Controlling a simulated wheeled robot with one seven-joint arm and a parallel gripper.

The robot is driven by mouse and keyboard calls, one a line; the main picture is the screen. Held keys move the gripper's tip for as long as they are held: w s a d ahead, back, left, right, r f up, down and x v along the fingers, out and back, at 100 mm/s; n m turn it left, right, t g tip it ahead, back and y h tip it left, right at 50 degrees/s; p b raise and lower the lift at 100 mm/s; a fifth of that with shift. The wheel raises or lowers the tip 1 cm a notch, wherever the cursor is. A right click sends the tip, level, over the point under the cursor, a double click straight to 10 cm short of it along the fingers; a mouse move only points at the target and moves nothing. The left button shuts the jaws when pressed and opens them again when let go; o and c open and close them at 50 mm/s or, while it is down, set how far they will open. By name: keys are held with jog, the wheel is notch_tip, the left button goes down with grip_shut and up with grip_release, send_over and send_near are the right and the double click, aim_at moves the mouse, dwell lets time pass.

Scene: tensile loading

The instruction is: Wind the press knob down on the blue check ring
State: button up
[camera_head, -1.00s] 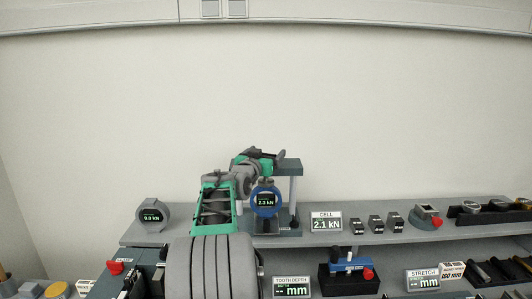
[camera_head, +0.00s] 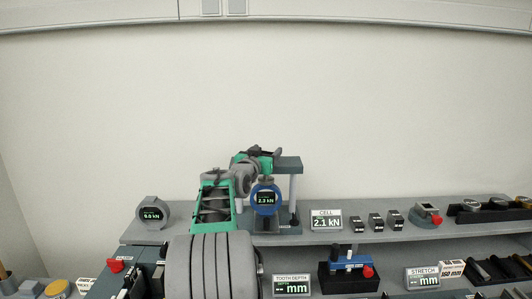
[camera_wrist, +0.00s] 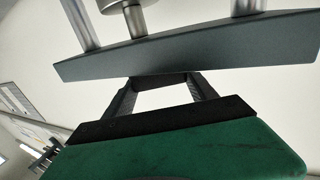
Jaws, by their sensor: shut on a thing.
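The blue check ring (camera_head: 265,212) stands upright in the press on the shelf, and its dial appears to read 2.3 kN. The press has a grey top beam (camera_head: 290,165) on bright posts. The beam (camera_wrist: 190,45) crosses the wrist view, with two posts and the screw's round end (camera_wrist: 128,8) beyond it. My gripper (camera_head: 279,153) is at the top of the press, beside the beam. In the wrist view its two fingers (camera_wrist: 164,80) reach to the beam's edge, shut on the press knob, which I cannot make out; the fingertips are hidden.
The CELL display (camera_head: 326,220) reads 2.1 kN. A grey gauge (camera_head: 153,213) reading 0.0 kN stands at the shelf's left. Small dark blocks (camera_head: 376,222) stand right of the display. A blue and black fixture (camera_head: 349,274) sits on the lower level.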

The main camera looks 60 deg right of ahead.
jog(key=shift+w+f+g, duration=0.1)
jog(key=shift+g, duration=0.2)
jog(key=m+g+b, duration=0.1)
jog(key=m+g, duration=0.1)
jog(key=shift+g, duration=0.3)
jog(key=m+g+p, duration=0.2)
jog(key=g, duration=0.1)
jog(key=shift+r+g+p, duration=0.3)
jog(key=shift+r, duration=0.05)
jog(key=m+g+y+p, duration=0.2)
jog(key=m+g+p, duration=0.1)
jog(key=p, duration=0.4)
jog(key=shift+g, duration=0.4)
jog(key=shift+f+m+g+y+p, duration=0.2)
jog(key=shift+m+g+y+p, duration=0.3)
jog(key=shift+p, duration=1.05)
jog(key=o, duration=1.4)
jog(key=shift+c, duration=0.2)
jog(key=shift+f+b, duration=0.1)
jog(key=shift+b, duration=0.25)
